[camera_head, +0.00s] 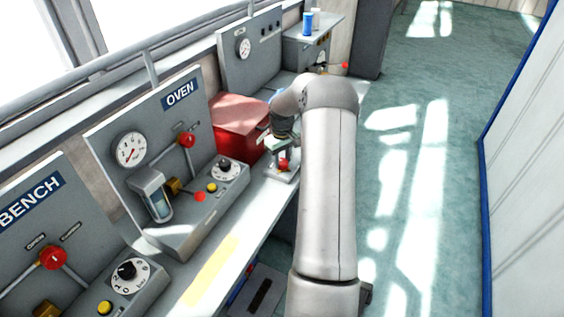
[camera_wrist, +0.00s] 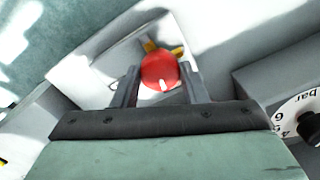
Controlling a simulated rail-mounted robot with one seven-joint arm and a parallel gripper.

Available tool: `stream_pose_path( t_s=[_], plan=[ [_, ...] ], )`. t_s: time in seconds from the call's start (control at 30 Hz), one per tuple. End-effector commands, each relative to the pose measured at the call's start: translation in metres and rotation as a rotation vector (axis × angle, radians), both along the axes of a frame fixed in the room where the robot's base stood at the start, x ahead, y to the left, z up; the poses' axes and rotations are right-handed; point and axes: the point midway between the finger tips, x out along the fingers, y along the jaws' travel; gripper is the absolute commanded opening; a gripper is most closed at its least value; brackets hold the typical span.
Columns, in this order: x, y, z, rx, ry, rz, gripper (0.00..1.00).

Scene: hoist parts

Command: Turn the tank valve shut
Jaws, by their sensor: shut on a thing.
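The tank valve's red round knob (camera_wrist: 160,70) has a white mark and sits between my two fingers in the wrist view, with brass fittings just behind it. My gripper (camera_head: 281,150) is shut on this knob. In the head view the red knob (camera_head: 284,164) shows at my gripper's lower end, on a small light base at the bench edge. My arm and gripper hide part of the base. No label for this valve is readable.
A red box (camera_head: 240,127) stands just left of my gripper. The OVEN panel (camera_head: 150,150) has its own red knob (camera_head: 187,140), gauge and dial. The BENCH panel (camera_head: 40,225) is at lower left. A blue can (camera_head: 307,24) stands on a far shelf. The floor at right is clear.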

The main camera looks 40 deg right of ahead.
Motion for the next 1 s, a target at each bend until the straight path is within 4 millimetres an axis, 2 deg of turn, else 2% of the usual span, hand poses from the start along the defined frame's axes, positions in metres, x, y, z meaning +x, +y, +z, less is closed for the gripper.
stream_pose_path(
  t_s=[1.0],
  plan=[
    [0.0011,0.0006,-0.0004,-0.001,-0.002,-0.957,0.16]
  ],
)
